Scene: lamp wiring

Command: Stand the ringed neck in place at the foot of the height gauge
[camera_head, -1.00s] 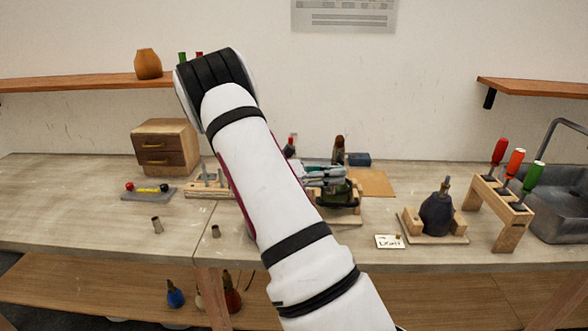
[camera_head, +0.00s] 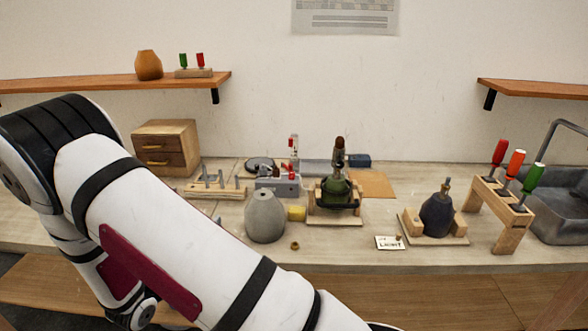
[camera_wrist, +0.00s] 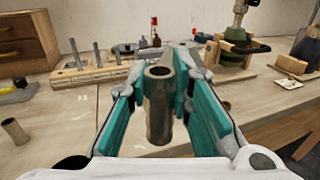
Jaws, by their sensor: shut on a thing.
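In the wrist view my gripper (camera_wrist: 160,108) is shut on a grey metal tube (camera_wrist: 159,118), held upright between its teal fingers. It looks like the neck; I cannot make out a ring on it. A second, shorter tube (camera_wrist: 14,131) stands on the bench at the left. At the back of the bench, an upright with red parts (camera_head: 293,150), perhaps the height gauge, rises behind a grey block-like device. It shows partly behind the tube in the wrist view (camera_wrist: 156,30). Its foot is hidden. In the head view my gripper is out of sight.
A wooden peg block (camera_head: 215,191) stands left of a grey lamp body (camera_head: 265,219) and a yellow block (camera_head: 296,213). A green body (camera_head: 336,193) sits in a wooden cradle. A small brass piece (camera_head: 295,246) lies near the front edge. A dark body (camera_head: 437,215) stands at right.

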